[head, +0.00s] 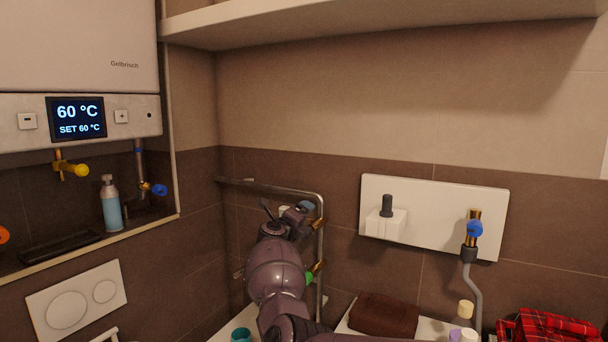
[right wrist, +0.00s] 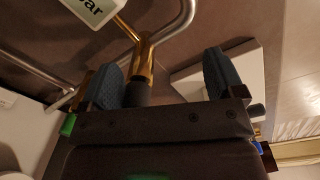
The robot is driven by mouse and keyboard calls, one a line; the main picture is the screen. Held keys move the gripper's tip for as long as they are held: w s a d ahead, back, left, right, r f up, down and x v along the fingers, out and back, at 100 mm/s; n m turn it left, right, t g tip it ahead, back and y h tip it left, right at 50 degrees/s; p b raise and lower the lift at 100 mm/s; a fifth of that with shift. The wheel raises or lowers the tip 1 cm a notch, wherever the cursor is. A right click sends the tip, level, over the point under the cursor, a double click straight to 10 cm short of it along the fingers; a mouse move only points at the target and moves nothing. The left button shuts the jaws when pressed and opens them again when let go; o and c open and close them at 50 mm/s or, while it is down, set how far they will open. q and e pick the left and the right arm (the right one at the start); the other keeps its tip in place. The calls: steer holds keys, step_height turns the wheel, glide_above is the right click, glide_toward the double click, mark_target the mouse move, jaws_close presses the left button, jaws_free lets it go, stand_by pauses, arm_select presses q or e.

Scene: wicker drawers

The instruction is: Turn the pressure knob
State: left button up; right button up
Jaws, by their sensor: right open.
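In the right wrist view a brass fitting (right wrist: 145,62) with a dark cylindrical knob (right wrist: 138,94) at its near end sits between the fingers of my right gripper (right wrist: 162,80). The knob is nearer the left finger; I cannot tell whether they touch. The fingers are wide apart. A white gauge (right wrist: 93,8) reading "bar" is beside the fitting, partly cut off. In the head view my right gripper (head: 285,210) is at the metal pipe rail, next to a brass fitting (head: 318,226), and hides the knob. My left gripper is not in view.
The bent pipe (head: 320,250) carries a lower green-handled brass valve (head: 309,277). A white wall panel (head: 435,205) holds a black knob (head: 387,205) and a blue-handled valve (head: 474,229). A boiler (head: 80,50) hangs at left; a shelf (head: 380,22) juts out above. Brown towels (head: 383,316) lie below.

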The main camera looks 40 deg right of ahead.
steer(key=shift+m, duration=0.3)
steer(key=r, duration=0.2)
steer(key=s+r, duration=0.1)
steer(key=r, duration=0.3)
steer(key=shift+s+d+r, duration=0.2)
steer(key=shift+s+r, duration=0.1)
steer(key=shift+c, duration=1)
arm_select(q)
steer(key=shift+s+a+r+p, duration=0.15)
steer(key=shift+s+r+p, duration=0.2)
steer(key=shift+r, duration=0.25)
arm_select(e)
step_height(320, 180, up, 9)
steer(key=shift+w, duration=0.2)
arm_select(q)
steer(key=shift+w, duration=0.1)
arm_select(e)
steer(key=shift+r, duration=0.1)
